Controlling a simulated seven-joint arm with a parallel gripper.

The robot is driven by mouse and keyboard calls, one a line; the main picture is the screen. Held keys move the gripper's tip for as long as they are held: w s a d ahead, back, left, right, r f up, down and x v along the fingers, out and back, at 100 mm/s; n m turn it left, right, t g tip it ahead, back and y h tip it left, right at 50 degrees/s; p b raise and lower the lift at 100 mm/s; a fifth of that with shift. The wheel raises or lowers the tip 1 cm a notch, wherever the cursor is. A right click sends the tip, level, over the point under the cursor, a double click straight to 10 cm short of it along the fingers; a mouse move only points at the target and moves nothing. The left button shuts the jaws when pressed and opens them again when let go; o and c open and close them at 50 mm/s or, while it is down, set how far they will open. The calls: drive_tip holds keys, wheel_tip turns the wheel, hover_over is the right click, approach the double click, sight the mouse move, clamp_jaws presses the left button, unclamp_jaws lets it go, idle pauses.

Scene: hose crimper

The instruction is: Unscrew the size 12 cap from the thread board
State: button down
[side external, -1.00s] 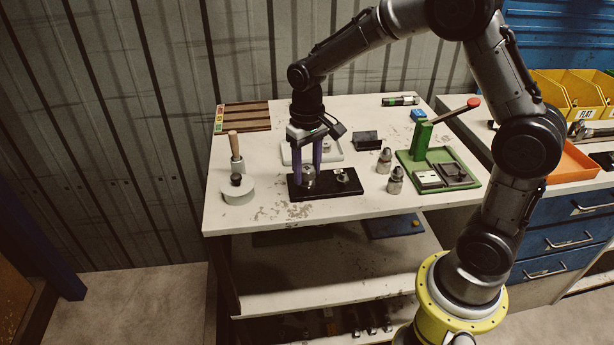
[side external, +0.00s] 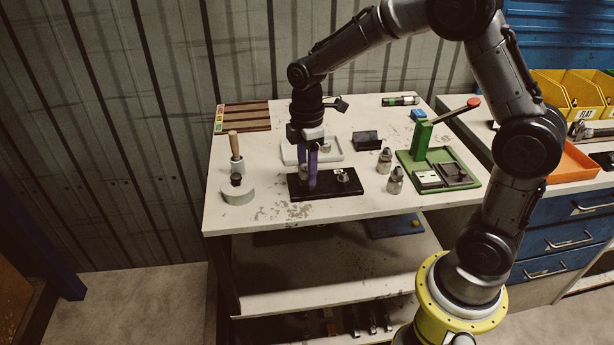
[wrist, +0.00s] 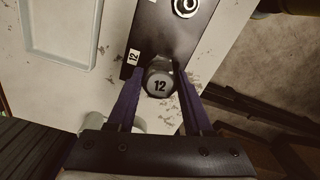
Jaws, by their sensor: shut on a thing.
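The black thread board (side external: 327,190) lies on the white bench top in the side view; it also shows in the wrist view (wrist: 150,30) with a white "12" label at its edge. The grey cap marked "12" (wrist: 160,84) sits at one end of the board, between the purple fingers of my gripper (wrist: 158,90). In the side view my gripper (side external: 312,180) points straight down, shut on this cap, and its fingers mostly hide it. A second grey fitting (side external: 343,177) stands on the right part of the board.
A white tray (side external: 328,151) lies just behind the board. Two metal fittings (side external: 395,181) stand to the right, beside a green press (side external: 423,140).

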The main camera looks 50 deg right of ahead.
drive_tip(key=shift+r, duration=0.15)
drive_tip(key=shift+r, duration=3.9)
